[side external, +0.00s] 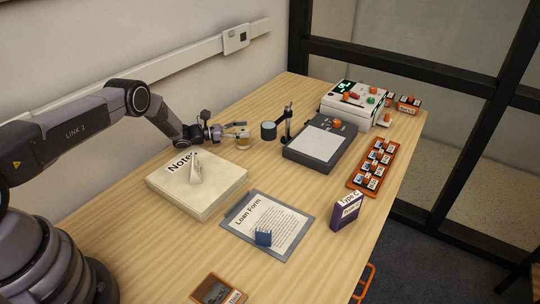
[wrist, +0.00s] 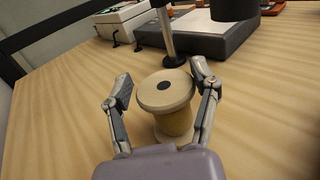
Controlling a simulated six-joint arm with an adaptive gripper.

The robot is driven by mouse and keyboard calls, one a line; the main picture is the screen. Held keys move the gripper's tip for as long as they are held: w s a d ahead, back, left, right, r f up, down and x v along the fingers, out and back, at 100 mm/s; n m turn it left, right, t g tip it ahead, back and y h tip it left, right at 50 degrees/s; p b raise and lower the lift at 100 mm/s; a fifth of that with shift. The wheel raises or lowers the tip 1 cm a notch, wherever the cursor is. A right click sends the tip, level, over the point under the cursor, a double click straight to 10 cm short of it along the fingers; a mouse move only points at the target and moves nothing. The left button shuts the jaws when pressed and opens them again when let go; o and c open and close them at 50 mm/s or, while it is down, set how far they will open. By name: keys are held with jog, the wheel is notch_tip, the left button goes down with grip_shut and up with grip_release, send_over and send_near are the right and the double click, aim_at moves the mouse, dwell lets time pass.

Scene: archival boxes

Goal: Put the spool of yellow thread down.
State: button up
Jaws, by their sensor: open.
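The spool of yellow thread (wrist: 168,92) stands upright on the wooden table in the wrist view, with pale round ends and yellow thread between them. My gripper (wrist: 163,88) is open around it, one finger on each side. A gap shows between the left finger and the spool; the right finger is very close to its rim, and I cannot tell whether they touch. In the side external view the spool (side external: 243,143) is small, at the end of my gripper (side external: 238,133), behind the white Notes box.
A dark cylinder on a stand (side external: 269,131) is just right of the spool. A grey flat device (side external: 320,146) lies beyond it. The Notes box (side external: 197,189) is in front, with the Loan Form board (side external: 268,224) nearby. Bare table (wrist: 60,110) lies left of the spool in the wrist view.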

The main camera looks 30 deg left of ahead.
jog(key=shift+s+f, duration=0.15)
jog(key=shift+f, duration=0.05)
